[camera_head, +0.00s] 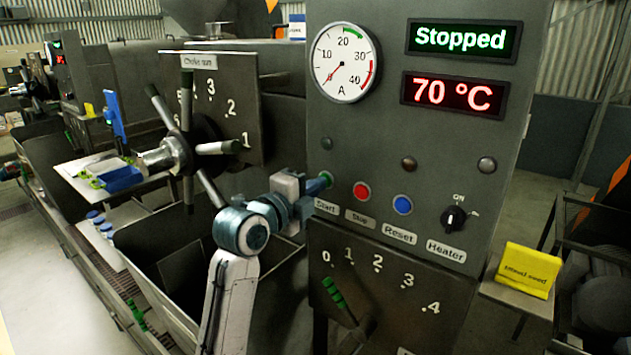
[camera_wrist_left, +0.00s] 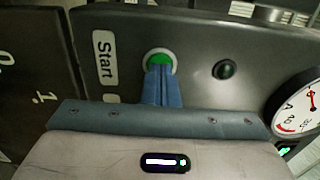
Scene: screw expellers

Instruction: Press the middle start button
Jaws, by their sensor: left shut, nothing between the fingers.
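The green start button (camera_head: 326,178) sits on the grey control panel (camera_head: 340,125) above the "Start" label (camera_head: 326,207). My left gripper (camera_head: 316,186) is shut and empty, with its fingertips right at this button. In the left wrist view the green button (camera_wrist_left: 160,59) shows in a pale ring. The blue closed fingers (camera_wrist_left: 161,72) overlap its near edge. I cannot tell whether they touch it or whether it is pushed in. The upper display (camera_head: 460,40) reads "Stopped" in green. My right gripper is out of view.
Beside it are a red stop button (camera_head: 361,191), a blue reset button (camera_head: 402,205) and a heater knob (camera_head: 453,217). A gauge (camera_head: 342,62) and a red "70 °C" display (camera_head: 461,95) are above. A choke wheel (camera_head: 180,153) stands left. A yellow sign (camera_head: 526,270) is right.

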